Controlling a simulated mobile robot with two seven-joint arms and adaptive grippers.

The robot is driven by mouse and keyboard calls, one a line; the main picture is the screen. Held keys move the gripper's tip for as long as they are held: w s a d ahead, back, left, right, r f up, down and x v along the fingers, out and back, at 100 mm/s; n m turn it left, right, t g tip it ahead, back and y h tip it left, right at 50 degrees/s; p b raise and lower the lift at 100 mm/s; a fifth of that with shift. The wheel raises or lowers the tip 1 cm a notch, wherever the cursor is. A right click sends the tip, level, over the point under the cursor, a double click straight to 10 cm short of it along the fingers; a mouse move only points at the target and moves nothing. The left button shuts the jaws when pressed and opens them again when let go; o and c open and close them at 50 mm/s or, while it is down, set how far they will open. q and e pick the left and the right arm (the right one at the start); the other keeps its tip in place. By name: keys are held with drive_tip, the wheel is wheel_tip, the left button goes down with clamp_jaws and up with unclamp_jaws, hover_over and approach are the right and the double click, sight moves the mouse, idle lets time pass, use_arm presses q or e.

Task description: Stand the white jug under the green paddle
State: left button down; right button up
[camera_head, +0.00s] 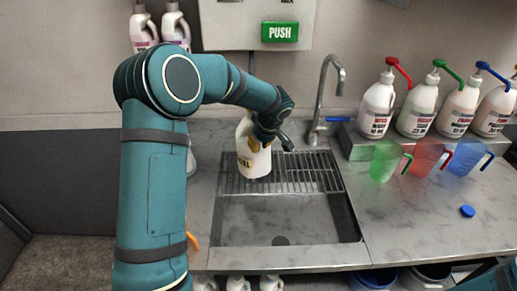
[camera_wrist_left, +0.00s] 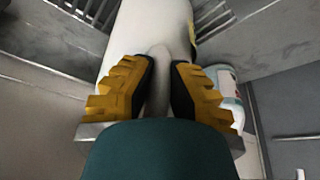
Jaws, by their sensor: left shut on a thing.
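The white jug (camera_head: 252,160), with a yellow and black label, is upright over the slatted grate (camera_head: 315,170) at the back of the sink. I cannot tell whether its base touches the slats. The green paddle (camera_head: 280,32), marked PUSH, is on the wall box, above and slightly right of the jug. My left gripper (camera_head: 262,141) is shut on the jug from its right side. In the left wrist view its yellow fingers (camera_wrist_left: 160,85) close around the handle of the jug (camera_wrist_left: 150,35). My right gripper is not in view.
Pump bottles (camera_head: 377,108) line a raised shelf, with green (camera_head: 384,162), red (camera_head: 424,158) and blue (camera_head: 466,158) jugs in front. A blue cap (camera_head: 467,211) lies on the right counter. The sink basin (camera_head: 280,218) is clear.

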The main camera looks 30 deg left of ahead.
use_arm(q)
drive_tip(key=shift+w+a, duration=0.15)
drive_tip(key=shift+a, duration=0.1)
drive_tip(key=shift+f, duration=0.1)
wheel_tip(320, 180, down, 3)
drive_tip(key=shift+f, duration=0.2)
drive_tip(key=c, duration=1)
unclamp_jaws()
drive_tip(key=v, duration=1.2)
drive_tip(key=shift+r, duration=0.1)
